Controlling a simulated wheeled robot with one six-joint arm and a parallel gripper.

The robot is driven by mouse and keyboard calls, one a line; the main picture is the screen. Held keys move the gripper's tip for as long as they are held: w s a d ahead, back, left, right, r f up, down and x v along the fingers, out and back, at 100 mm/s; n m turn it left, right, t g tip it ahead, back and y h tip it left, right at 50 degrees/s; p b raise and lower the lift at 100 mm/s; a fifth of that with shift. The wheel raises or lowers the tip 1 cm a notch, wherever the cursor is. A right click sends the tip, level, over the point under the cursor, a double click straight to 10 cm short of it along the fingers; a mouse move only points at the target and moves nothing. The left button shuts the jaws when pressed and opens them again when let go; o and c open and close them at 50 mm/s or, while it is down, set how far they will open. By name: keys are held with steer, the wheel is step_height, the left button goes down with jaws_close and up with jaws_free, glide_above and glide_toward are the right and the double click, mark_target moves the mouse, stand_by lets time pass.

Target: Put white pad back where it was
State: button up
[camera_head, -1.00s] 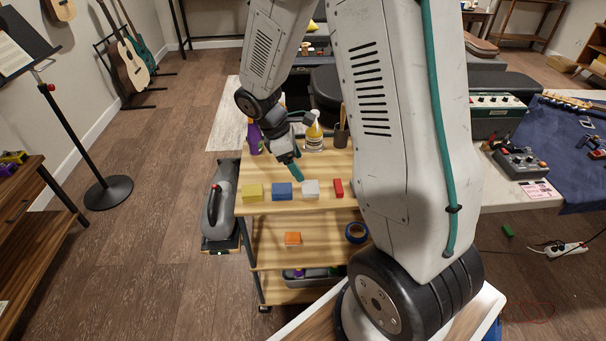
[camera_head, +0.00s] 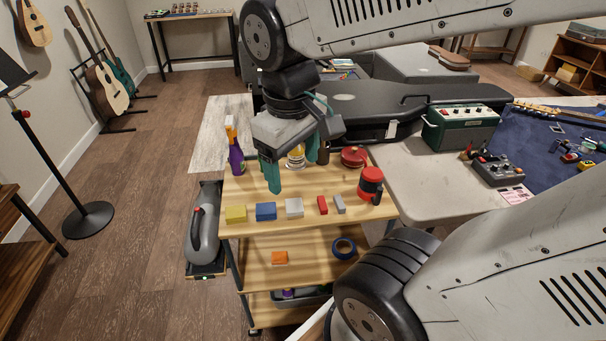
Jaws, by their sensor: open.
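The white pad (camera_head: 294,208) lies on the top shelf of the wooden cart (camera_head: 300,231), in a front row between a blue pad (camera_head: 266,211) and a red block (camera_head: 322,205). My gripper (camera_head: 275,180) has teal fingers pointing down above the cart top, behind the blue and white pads. It is open, and I see nothing held in it. The pad is apart from the fingers and not covered.
A yellow pad (camera_head: 236,213) and a grey block (camera_head: 340,204) share the row. A purple spray bottle (camera_head: 236,155), a partly hidden bottle (camera_head: 297,158) and a red-black container (camera_head: 370,184) stand on the cart. An orange block (camera_head: 280,257) and blue tape (camera_head: 344,248) lie below.

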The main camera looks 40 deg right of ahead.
steer(key=shift+m+t+y, duration=0.3)
steer(key=shift+m+y, duration=0.1)
steer(key=shift+m, duration=0.4)
steer(key=s, duration=0.1)
steer(key=s+a, duration=0.1)
steer(key=s, duration=0.1)
steer(key=s+a+r, duration=0.1)
steer(key=shift+s+a, duration=0.1)
steer(key=shift+s, duration=0.15)
